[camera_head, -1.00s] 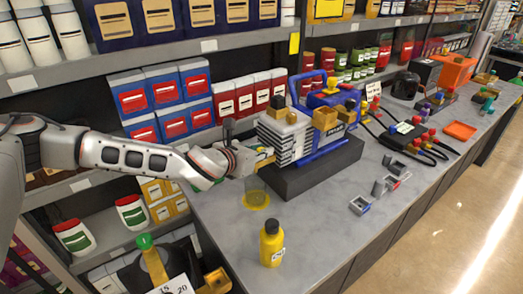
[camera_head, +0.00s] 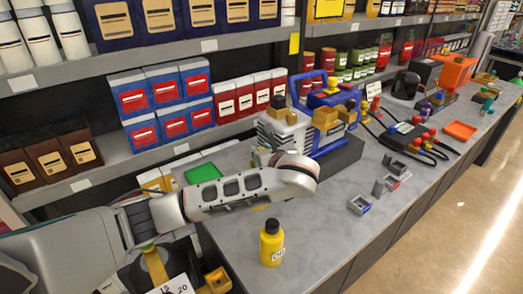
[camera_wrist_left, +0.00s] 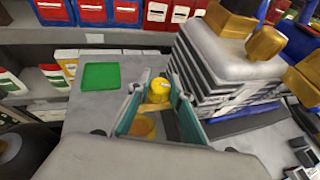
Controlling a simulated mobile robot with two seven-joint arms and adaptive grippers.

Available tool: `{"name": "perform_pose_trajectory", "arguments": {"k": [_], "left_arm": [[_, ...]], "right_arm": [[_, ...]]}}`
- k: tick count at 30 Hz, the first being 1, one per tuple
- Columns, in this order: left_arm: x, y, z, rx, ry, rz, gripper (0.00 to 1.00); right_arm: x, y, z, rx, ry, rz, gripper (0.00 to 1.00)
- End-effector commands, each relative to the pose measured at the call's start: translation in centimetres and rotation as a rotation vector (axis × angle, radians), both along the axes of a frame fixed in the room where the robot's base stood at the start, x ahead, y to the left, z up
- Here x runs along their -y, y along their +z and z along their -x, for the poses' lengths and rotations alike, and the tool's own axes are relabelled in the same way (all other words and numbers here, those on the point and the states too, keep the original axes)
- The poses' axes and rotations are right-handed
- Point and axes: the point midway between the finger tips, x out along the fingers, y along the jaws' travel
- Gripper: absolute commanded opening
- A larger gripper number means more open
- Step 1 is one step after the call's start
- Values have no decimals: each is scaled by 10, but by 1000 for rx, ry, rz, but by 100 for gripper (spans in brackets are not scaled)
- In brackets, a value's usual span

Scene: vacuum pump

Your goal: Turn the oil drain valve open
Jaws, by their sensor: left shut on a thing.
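The vacuum pump, with a grey ribbed body (camera_head: 287,133) and blue housing, stands on a dark block on the bench in the head view. Its ribbed side (camera_wrist_left: 225,65) also shows in the left wrist view. The oil drain valve, a yellow knob (camera_wrist_left: 158,88) with a tan bar, is at the pump's left end. My left gripper (camera_wrist_left: 157,97) has its teal fingers on both sides of the valve and is shut on it. A cup with yellow oil (camera_wrist_left: 143,127) is below. In the head view my arm hides the valve and the cup. My right gripper is not in view.
A yellow bottle (camera_head: 271,244) stands on the bench in front of my left arm. A green tray (camera_head: 203,172) lies at the back left. Small grey parts (camera_head: 360,204) lie right of the pump. Stocked shelves run behind. The front of the bench is mostly clear.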

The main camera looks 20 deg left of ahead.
Motion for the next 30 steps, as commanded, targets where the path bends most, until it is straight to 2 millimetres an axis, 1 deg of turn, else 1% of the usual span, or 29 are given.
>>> {"name": "perform_pose_trajectory", "arguments": {"k": [1, 6, 12, 20, 30], "left_arm": [[3, -4, 1, -9, 39, 5, 0], [2, -3, 1, -7, 159, 1, 0], [1, -2, 0, -4, 258, -2, 0], [-1, 0, 0, 0, 318, -4, 0], [-2, 1, 0, 3, 327, -5, 0]], "right_arm": [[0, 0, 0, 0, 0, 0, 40], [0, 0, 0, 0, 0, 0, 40], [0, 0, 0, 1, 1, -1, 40], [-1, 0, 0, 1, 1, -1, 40], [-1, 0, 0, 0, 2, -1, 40]]}}
